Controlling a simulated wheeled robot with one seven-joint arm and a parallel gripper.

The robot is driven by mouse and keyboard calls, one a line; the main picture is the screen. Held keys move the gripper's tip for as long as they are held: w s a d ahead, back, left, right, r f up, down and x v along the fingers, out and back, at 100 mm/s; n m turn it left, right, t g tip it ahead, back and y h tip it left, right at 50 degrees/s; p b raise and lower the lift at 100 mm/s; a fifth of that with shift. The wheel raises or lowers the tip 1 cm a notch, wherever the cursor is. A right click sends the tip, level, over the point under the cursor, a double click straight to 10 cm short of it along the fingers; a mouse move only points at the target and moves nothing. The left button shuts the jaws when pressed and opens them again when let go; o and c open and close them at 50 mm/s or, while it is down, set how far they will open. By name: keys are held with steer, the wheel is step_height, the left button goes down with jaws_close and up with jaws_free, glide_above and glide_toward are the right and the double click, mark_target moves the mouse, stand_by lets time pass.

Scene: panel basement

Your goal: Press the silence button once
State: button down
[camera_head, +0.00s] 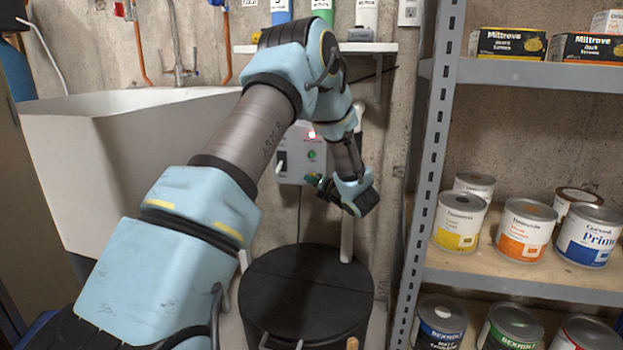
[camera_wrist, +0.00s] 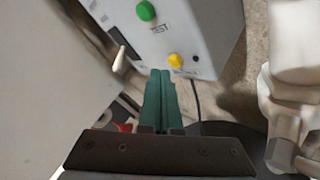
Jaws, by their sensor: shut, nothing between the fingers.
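A pale grey control panel (camera_head: 290,150) is mounted on the concrete wall, with a lit red lamp (camera_head: 311,134) and a green button (camera_head: 311,155). In the wrist view, the panel (camera_wrist: 195,25) shows the green button (camera_wrist: 146,10) beside the word TEST. Below it is a yellow button (camera_wrist: 176,60), whose label is too small and partly covered to read. A light toggle lever (camera_wrist: 119,61) sits left. My gripper (camera_wrist: 161,74) is shut and empty, its green fingertips just below and left of the yellow button; contact cannot be told. In the head view my gripper (camera_head: 311,179) is at the panel's lower edge.
A black lidded drum (camera_head: 305,290) stands below the panel, near a white vertical pipe (camera_head: 347,240). A white sink (camera_head: 130,150) is at left. A metal shelf unit (camera_head: 535,75) with paint cans is at right. A small wall shelf (camera_head: 370,47) is above.

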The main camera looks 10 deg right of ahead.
steer(key=shift+w+d, duration=0.15)
steer(key=shift+w, duration=0.1)
steer(key=shift+w+d+b, duration=0.15)
steer(key=shift+w+b, duration=0.2)
steer(key=shift+b, duration=0.1)
stand_by(0.5)
steer(key=shift+s, duration=0.15)
stand_by(0.3)
steer(key=shift+s+a+b, duration=0.35)
steer(key=shift+s, duration=0.25)
steer(key=s, duration=0.1)
steer(key=s+a+b, duration=0.1)
steer(key=s, duration=0.1)
steer(key=s+a, duration=0.1)
steer(key=shift+s+a+b, duration=0.1)
steer(key=shift+s+b, duration=0.15)
steer(key=shift+b, duration=0.05)
stand_by(0.5)
